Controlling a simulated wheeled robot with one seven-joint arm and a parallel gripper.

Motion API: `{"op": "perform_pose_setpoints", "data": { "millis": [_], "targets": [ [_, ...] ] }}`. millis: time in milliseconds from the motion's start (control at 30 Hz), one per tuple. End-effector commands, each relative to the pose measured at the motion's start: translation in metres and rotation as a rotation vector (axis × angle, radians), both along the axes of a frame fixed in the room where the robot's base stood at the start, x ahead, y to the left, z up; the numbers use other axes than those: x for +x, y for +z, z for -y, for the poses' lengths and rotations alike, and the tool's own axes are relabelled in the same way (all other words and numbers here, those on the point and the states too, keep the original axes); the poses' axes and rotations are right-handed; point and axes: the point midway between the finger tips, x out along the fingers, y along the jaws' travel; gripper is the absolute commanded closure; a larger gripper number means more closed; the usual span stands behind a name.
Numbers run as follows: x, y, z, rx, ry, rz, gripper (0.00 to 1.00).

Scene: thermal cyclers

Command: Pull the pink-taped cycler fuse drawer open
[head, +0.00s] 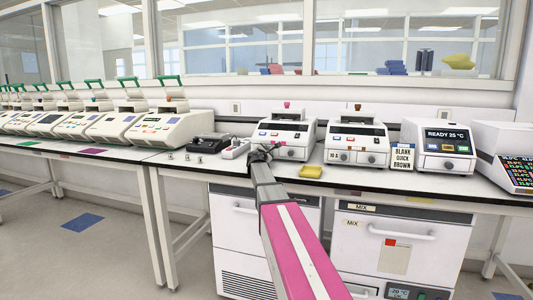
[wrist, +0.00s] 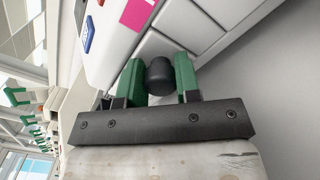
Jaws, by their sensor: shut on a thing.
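The pink-taped cycler (head: 298,130) is a white box on the bench with a pink knob on top. In the wrist view its white front shows pink tape (wrist: 138,13) above a row of panels. A round black knob (wrist: 160,76) stands out from one panel, the fuse drawer front (wrist: 152,47). My gripper (wrist: 160,84) has its two green fingers shut on the black knob, one on each side. In the head view my gripper (head: 262,153) is at the cycler's lower left front, small and partly hidden by my arm. I cannot tell any drawer gap.
A similar white cycler (head: 357,139) stands to the right, then one with a "READY 25 °C" screen (head: 447,135). A yellow block (head: 311,172) lies on the bench front. Black equipment (head: 208,143) sits to the left. White cabinets (head: 385,250) stand under the bench.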

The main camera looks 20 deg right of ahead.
Motion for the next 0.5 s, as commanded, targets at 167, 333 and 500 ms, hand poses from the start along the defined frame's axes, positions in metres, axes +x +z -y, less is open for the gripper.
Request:
{"op": "perform_pose_setpoints", "data": {
  "millis": [167,333,500],
  "targets": [
    [-0.015,0.0,-0.009,0.0,-0.001,-0.001,1.0],
    [-0.05,-0.001,-0.031,0.0,0.001,0.0,1.0],
    [-0.086,-0.001,-0.055,0.0,0.001,0.0,1.0]
  ]
}}
